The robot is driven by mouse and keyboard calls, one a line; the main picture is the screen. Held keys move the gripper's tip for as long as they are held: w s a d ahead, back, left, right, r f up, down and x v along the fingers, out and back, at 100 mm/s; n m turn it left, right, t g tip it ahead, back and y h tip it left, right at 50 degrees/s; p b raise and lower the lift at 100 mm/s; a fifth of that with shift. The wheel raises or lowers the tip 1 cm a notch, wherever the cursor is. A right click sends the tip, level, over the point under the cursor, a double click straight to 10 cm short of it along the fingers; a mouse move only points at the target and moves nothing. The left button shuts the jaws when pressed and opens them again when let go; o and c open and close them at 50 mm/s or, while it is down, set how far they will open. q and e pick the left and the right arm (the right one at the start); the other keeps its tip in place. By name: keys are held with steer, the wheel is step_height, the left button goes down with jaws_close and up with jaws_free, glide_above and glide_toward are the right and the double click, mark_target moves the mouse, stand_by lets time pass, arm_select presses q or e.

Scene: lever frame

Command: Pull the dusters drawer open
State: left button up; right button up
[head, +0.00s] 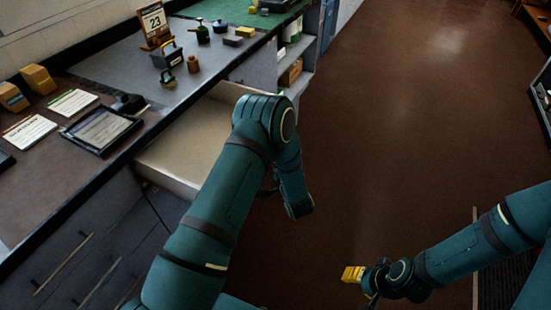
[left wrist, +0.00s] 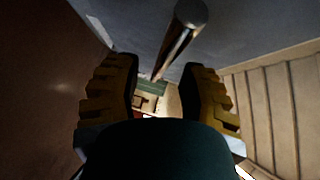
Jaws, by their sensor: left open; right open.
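In the head view a drawer (head: 180,158) under the counter stands open, with a pale, bare-looking interior. No label shows, so I cannot tell whether it is the dusters drawer. My left arm crosses in front of it and hides much of its front. My left gripper (left wrist: 157,84) is open in the left wrist view, its yellow-padded fingers apart. A round metal handle bar (left wrist: 178,42) on a grey front runs toward the gap between them; I cannot tell whether they touch. My right gripper (head: 354,274) is open and empty over the floor at lower right.
The counter (head: 205,68) holds a calendar (head: 154,24), a dark basket (head: 167,55), a tablet (head: 102,130) and several small items. Closed grey fronts with long handles (head: 63,264) lie at lower left. Open shelves (head: 291,75) stand beyond the drawer.

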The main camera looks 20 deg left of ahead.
arm_select(q)
steer(key=v, duration=0.9)
steer(key=shift+s+d, duration=0.25)
steer(key=shift+s, duration=0.05)
steer(key=shift+r, duration=0.1)
steer(key=s+d+f+n+g+h, duration=0.45)
steer(key=s+f+n+h, duration=0.2)
steer(key=h, duration=0.35)
steer(key=s+d+n+g+h, duration=0.3)
steer(key=s+g, duration=0.3)
steer(key=s, duration=0.7)
steer(key=shift+h, duration=0.7)
